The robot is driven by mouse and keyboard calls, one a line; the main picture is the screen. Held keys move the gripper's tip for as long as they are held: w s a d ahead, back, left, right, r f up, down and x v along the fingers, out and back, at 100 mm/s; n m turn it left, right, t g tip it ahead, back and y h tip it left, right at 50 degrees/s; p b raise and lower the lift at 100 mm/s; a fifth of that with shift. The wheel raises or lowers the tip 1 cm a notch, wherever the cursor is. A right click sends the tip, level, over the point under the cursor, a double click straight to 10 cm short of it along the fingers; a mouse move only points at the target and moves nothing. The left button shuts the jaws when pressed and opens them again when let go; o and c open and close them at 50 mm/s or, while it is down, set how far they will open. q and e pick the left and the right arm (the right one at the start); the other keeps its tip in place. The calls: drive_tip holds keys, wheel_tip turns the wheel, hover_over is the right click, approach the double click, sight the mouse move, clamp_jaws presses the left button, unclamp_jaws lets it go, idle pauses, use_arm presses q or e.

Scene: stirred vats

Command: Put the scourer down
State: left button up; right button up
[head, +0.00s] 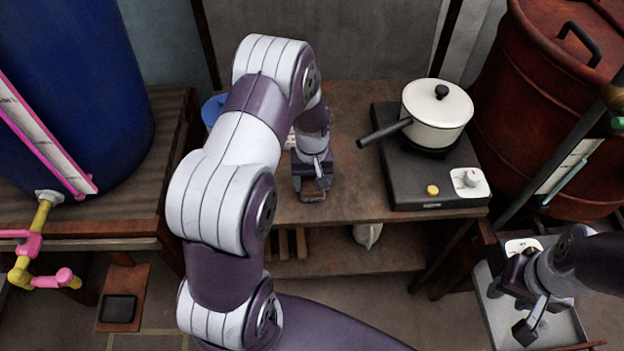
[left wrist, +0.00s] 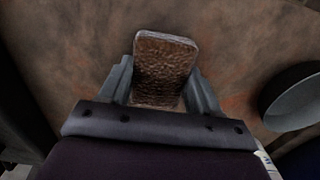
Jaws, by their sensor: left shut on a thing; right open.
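The scourer (left wrist: 165,62) is a brown, rough-textured block with rounded corners. My left gripper (left wrist: 162,92) is shut on it, with one finger on each side. In the head view my left gripper (head: 313,188) points down over the front part of the brown table (head: 345,203), and only a small bit of the scourer (head: 312,196) shows below the fingers. I cannot tell whether the scourer touches the tabletop. My right gripper (head: 535,318) is open and empty at the lower right, over a grey tray (head: 497,312).
A black hotplate (head: 400,165) with a white lidded pot (head: 437,112) stands on the table's right side; the pot's handle points left. A blue bowl (head: 212,108) is partly hidden behind my left arm. A blue vat (head: 75,90) and a rust-red vat (head: 540,90) flank the table.

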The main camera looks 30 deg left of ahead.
sight(312, 183)
use_arm(q)
drive_tip(key=shift+f, duration=0.1)
drive_tip(key=o, duration=1.1)
wheel_tip(312, 183, up, 12)
drive_tip(key=p, duration=0.1)
drive_tip(key=s+d+r+m, duration=0.2)
drive_tip(key=s+d+m, duration=0.1)
drive_tip(key=s, duration=0.3)
drive_tip(key=s+d+r+m+t, duration=0.1)
drive_tip(key=s+d+m, duration=0.2)
drive_tip(key=s+d, duration=0.2)
drive_tip(key=shift+s+r+m, duration=0.3)
drive_tip(key=shift+s+r, duration=0.1)
drive_tip(key=shift+s, duration=0.85)
wheel_tip(312, 183, up, 10)
drive_tip(key=p, duration=0.9)
drive_tip(key=shift+f+p, duration=0.25)
drive_tip(key=shift+p, duration=0.15)
